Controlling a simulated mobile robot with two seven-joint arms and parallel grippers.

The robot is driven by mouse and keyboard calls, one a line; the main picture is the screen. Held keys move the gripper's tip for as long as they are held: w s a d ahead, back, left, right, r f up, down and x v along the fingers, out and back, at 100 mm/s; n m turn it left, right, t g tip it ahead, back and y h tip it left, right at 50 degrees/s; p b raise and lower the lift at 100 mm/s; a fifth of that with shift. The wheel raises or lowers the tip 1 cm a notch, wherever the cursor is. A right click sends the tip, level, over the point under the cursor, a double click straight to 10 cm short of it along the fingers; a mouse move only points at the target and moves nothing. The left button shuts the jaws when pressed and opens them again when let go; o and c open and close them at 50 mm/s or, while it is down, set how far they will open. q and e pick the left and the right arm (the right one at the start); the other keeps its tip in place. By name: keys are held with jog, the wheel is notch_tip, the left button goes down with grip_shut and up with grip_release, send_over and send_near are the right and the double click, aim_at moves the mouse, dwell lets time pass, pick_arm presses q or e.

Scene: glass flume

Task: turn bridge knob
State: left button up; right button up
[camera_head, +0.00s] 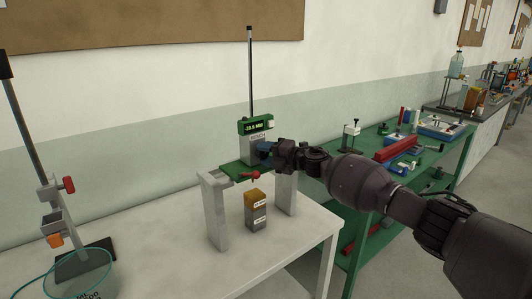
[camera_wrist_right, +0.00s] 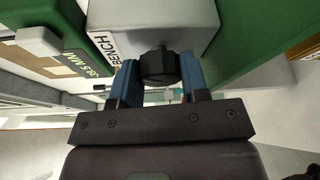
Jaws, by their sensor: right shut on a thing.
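The bridge (camera_head: 213,205) stands on the white table: two grey uprights with a green top plate. On it sits a grey block labelled BENCH (camera_head: 251,144), with a green display (camera_head: 256,126) showing a reading in MM and a tall dark rod (camera_head: 250,70) behind. My right gripper (camera_head: 265,153) reaches in from the right at the block's side. In the right wrist view, a black knob (camera_wrist_right: 160,66) projects from the block. The blue fingers of my right gripper (camera_wrist_right: 160,82) are on either side of it, shut on it. My left gripper is not in view.
A red-handled part (camera_head: 250,176) sits at the bridge's front edge. A brass-and-grey block (camera_head: 256,212) stands under the bridge. A clamp stand (camera_head: 62,215) and glass vessel (camera_head: 80,275) are at left. A green bench (camera_head: 345,165) with tools stands at right. The table's front is clear.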

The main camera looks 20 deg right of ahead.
dwell(0.3)
jog(key=o, duration=0.9)
jog(key=shift+o, duration=0.2)
jog(key=shift+s+d, duration=0.1)
jog(key=b+v, duration=0.1)
jog(key=v, duration=0.9)
jog(key=shift+s, duration=0.25)
jog(key=shift+w+d+r, duration=0.1)
jog(key=shift+d, duration=0.1)
